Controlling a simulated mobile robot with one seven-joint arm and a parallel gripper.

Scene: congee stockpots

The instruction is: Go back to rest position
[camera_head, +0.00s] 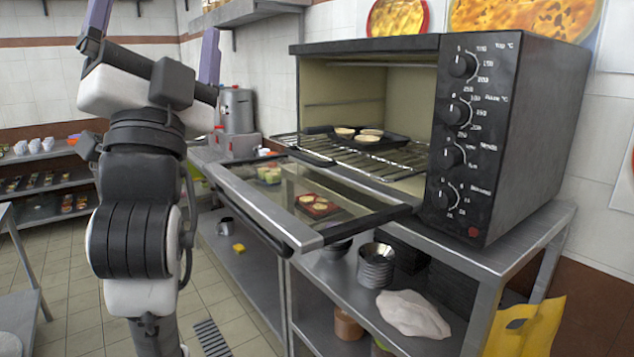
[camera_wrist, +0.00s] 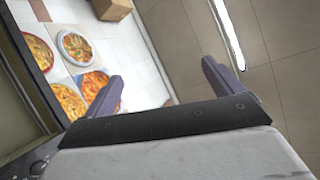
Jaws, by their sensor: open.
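My gripper (camera_head: 153,38) is raised at the left of the head view, its two purple-grey fingers pointing up and spread wide apart. It is open and empty, and stands in the air to the left of the oven, apart from it. In the wrist view my gripper (camera_wrist: 170,92) also shows open, with nothing between the fingers; wall pictures and ceiling lie beyond it.
A black oven (camera_head: 500,135) stands on a metal table (camera_head: 530,240) at the right, its glass door (camera_head: 300,200) folded down. A dark tray (camera_head: 375,143) with several small tarts sits on the pulled-out rack. Shelves (camera_head: 50,185) stand at far left. Floor shows between.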

